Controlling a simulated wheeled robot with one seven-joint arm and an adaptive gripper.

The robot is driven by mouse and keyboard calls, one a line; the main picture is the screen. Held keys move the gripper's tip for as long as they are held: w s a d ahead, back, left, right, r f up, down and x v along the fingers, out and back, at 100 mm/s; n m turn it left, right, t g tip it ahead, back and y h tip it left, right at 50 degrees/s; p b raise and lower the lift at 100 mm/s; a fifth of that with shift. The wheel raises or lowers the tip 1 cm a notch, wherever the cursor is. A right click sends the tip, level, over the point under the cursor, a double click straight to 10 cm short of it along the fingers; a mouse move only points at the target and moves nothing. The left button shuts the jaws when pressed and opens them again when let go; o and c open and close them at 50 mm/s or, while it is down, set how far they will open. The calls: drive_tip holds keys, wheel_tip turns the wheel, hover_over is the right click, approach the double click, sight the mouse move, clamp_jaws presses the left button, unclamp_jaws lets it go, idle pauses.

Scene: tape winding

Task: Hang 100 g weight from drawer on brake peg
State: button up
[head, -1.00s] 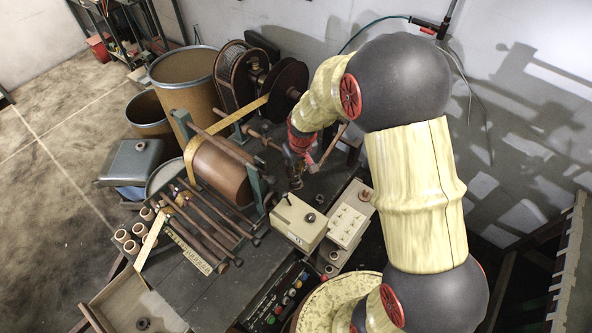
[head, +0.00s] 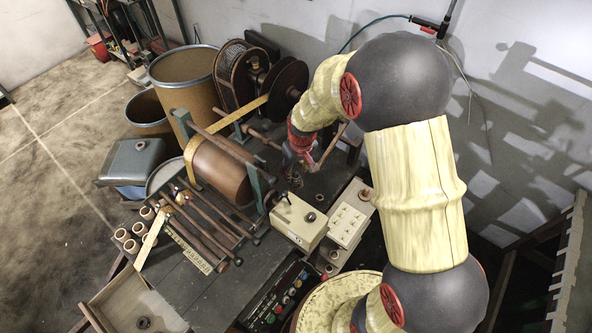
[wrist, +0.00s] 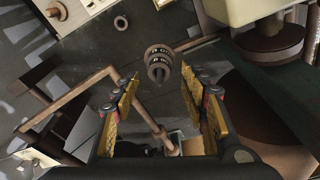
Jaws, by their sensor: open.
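Dark ring-shaped weights (wrist: 158,67) with pale lettering sit at the end of a brown peg (wrist: 196,43) in the wrist view. The lettering is only partly legible, so I cannot read the mass. My gripper (wrist: 164,88) is open, its yellow-padded fingers apart on either side below the weights, with nothing held between them. In the head view my gripper (head: 294,182) is small and dark beside the winding machine, and the peg is hard to make out there. The open drawer (head: 108,292) is at the lower left, with a small dark round piece (head: 143,322) in it.
A long brown bar (wrist: 70,98) crosses close to my left finger. A cream box (head: 298,222) with a lever stands in front of my gripper. A wide brown roller (head: 220,170) in a green frame is to the left. A small ring (wrist: 120,22) lies on the dark bench.

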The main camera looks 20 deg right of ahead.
wheel_tip(320, 180, up, 12)
drive_tip(key=s, duration=0.1)
drive_tip(key=shift+s+d, duration=0.2)
drive_tip(key=shift+s, duration=0.15)
drive_tip(key=shift+f, duration=0.1)
drive_tip(key=s+r+m+t+b, duration=0.1)
drive_tip(key=s+r+t+b, duration=0.1)
drive_tip(key=s+b, duration=0.4)
drive_tip(key=s+r+m+t+b, duration=0.1)
drive_tip(key=s+b, duration=0.5)
drive_tip(key=s, duration=1)
wheel_tip(320, 180, up, 3)
drive_tip(key=shift+s+a+f+t, duration=0.15)
drive_tip(key=shift+s+a+t, duration=0.1)
drive_tip(key=shift+t, duration=0.25)
drive_tip(key=shift+c, duration=0.8)
